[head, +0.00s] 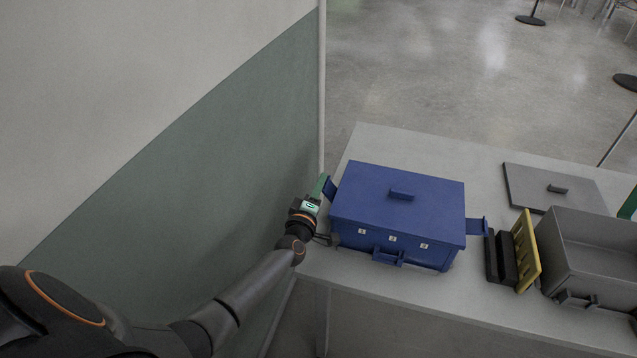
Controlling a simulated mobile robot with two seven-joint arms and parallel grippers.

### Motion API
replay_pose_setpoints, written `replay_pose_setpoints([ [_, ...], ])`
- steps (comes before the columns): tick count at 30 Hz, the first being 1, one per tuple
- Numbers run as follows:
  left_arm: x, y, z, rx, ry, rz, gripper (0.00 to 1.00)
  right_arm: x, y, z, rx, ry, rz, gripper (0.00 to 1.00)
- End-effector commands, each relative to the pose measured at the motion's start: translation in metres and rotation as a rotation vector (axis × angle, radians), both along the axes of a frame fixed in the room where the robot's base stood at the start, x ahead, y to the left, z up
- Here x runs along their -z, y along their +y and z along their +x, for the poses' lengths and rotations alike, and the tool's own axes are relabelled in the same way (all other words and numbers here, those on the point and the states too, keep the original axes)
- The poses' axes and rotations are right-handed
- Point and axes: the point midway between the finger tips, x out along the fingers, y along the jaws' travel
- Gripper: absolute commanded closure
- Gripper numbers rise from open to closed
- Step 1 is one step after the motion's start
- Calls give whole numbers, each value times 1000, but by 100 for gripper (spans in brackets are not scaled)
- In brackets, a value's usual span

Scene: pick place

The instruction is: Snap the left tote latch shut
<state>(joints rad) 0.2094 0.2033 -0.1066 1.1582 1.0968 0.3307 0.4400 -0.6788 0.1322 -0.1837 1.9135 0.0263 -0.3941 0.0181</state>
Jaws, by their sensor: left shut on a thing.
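A blue tote (446,213) with a closed lid and a small lid handle stands on the table. Its left latch (330,188) is a blue flap that sticks out and up at the left end. Its right latch (477,227) sticks out at the right end. My left gripper (321,186) is at the tote's left end, against the left latch, and is shut on it. The fingertips are small and partly hidden, so the exact grip is hard to see. My right gripper is not seen.
A grey open tote (590,247) stands at the right, with a yellow slotted piece (525,250) and black blocks (500,257) beside it. A grey lid (553,187) lies behind. A wall (220,170) is close on the left. The table (400,147) is clear behind the blue tote.

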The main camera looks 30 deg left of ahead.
Motion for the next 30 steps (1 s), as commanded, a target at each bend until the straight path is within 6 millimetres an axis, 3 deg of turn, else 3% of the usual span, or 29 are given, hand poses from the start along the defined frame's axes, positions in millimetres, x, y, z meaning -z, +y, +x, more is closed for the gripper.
replay_pose_setpoints([
  [12, 6, -4, -1, 8, 14, 4, 100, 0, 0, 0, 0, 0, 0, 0],
  [13, 6, -4, -1, 8, 14, 4, 81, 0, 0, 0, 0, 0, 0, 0],
  [20, 4, -3, -1, 5, 11, 4, 55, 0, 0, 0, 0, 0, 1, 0],
  [30, 2, -2, -3, 2, 6, 5, 53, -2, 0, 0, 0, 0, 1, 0],
])
